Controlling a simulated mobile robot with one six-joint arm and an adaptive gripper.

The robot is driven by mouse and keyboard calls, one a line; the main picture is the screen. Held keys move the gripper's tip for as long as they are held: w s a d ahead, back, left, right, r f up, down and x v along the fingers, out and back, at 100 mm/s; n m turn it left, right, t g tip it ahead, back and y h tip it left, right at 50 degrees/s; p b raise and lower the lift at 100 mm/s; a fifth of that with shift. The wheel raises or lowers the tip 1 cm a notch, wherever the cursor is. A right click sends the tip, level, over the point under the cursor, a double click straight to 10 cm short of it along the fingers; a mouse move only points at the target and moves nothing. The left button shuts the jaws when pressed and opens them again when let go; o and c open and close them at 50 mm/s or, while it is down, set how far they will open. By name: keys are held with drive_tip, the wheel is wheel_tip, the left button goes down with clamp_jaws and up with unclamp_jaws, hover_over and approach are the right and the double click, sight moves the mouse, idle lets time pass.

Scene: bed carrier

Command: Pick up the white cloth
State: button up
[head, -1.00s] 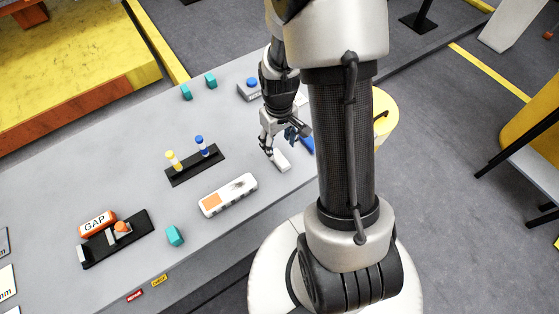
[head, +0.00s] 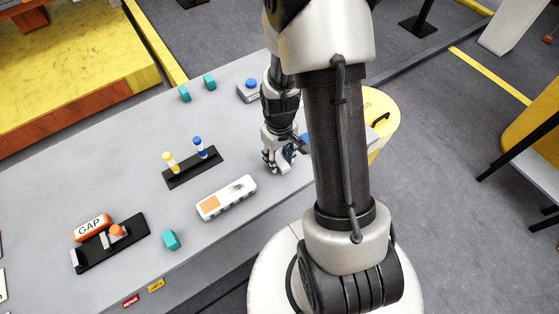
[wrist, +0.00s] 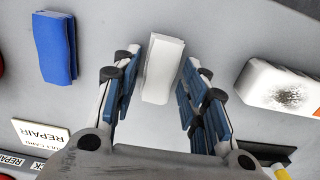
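The white cloth (wrist: 163,68) is a folded, block-like white piece on the grey table. In the wrist view it lies between the two blue-padded fingers of my gripper (wrist: 160,75). The fingers are open, one on each side of it, with a gap visible at least on the right. In the head view my gripper (head: 279,167) points down at the table and mostly hides the cloth. I cannot tell the exact height of the fingertips above the table.
A folded blue cloth (wrist: 55,48) lies to the left in the wrist view. A white block with an orange patch and dark smudge (head: 226,198) lies nearby. A black rack with two bottles (head: 193,167) stands farther left. A yellow bin (head: 384,112) stands beyond the table edge.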

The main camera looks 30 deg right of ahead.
sight(280, 160)
drive_tip(key=c, duration=0.5)
drive_tip(key=shift+c, duration=0.2)
wheel_tip(280, 160, up, 20)
drive_tip(key=p, duration=0.6)
